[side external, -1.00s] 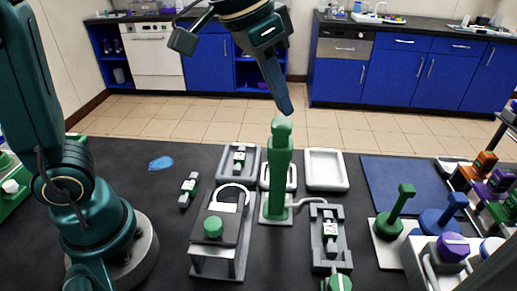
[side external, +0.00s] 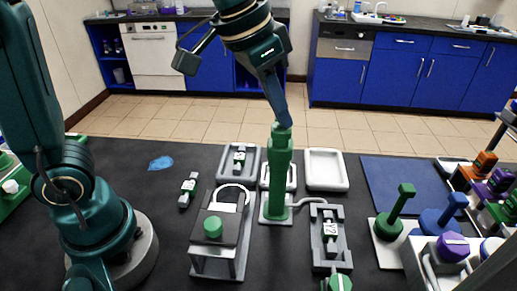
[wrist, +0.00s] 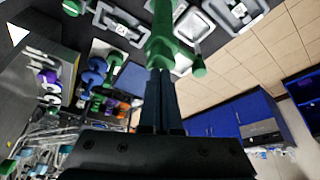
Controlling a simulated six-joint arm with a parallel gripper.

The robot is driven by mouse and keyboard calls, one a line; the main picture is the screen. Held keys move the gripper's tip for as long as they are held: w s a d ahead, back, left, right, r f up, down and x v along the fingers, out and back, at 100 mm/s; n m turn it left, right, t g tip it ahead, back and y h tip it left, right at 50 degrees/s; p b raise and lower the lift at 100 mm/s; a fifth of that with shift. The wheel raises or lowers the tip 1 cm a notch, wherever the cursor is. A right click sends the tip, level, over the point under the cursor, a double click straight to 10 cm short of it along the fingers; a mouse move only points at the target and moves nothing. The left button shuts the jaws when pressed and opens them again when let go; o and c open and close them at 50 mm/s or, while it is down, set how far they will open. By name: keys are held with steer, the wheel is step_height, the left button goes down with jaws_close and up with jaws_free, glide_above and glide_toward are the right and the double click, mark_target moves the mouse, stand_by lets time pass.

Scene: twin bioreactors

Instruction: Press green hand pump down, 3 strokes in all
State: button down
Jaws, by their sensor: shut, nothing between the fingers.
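The green hand pump (side external: 278,175) stands upright on a pale base plate in the middle of the table in the side view. It also shows in the wrist view (wrist: 163,40), reaching up from my fingers. My gripper (side external: 286,124) is shut and empty, pointing down with its fingertips at the top of the pump. The tips appear to touch the pump's head. In the wrist view my gripper (wrist: 160,78) meets the pump near its top. The exact contact is hard to see.
A grey stand with a green knob (side external: 213,227) is left of the pump. A grey cradle (side external: 328,240) with a small part is to its right. White trays (side external: 326,170) lie behind. A smaller green handle (side external: 405,195) and a blue one (side external: 455,203) stand farther right.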

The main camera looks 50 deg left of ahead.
steer(key=shift+f, duration=0.6)
steer(key=shift+r, duration=1.7)
step_height(320, 180, up, 6)
steer(key=shift+r, duration=0.1)
